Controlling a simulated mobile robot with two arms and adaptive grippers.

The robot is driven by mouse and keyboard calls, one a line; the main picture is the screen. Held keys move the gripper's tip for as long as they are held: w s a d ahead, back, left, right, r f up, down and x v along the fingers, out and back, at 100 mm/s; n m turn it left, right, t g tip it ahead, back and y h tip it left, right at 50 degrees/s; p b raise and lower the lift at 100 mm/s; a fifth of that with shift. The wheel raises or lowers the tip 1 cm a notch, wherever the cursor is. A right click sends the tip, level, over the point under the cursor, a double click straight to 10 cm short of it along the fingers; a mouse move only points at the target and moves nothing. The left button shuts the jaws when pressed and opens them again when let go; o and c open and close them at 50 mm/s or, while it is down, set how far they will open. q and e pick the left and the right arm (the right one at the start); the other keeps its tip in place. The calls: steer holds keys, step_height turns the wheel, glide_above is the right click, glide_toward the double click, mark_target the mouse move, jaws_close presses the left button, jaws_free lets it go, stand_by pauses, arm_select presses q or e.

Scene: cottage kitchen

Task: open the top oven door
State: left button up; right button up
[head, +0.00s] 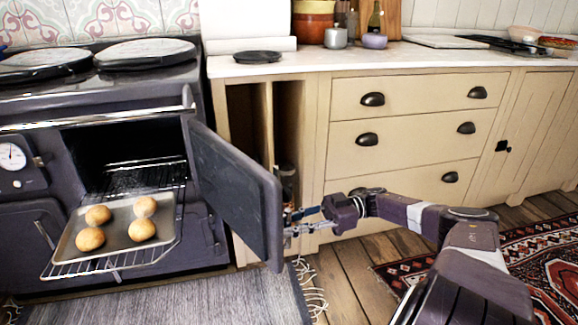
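The top oven door (236,190) of the dark range cooker stands swung wide open to the right, its inner face toward the open oven cavity (120,150). My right gripper (290,222) is at the door's free right edge, on its outer side. Its fingers show as two separate parts, but the tips meet or pass behind the door edge. I cannot tell whether they touch the door or hold a handle, as the door's outer face is hidden. My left gripper is not in view.
A tray (70,245) with several rolls (90,239) rests on a pulled-out wire rack (150,256) in front of the cavity. Beige drawers (400,140) stand right of the door. A grey rug (180,300) and a red patterned rug (550,265) lie on the floor.

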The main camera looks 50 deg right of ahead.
steer(key=shift+o, duration=0.2)
steer(key=v, duration=0.7)
steer(key=shift+s+d, duration=0.2)
stand_by(0.7)
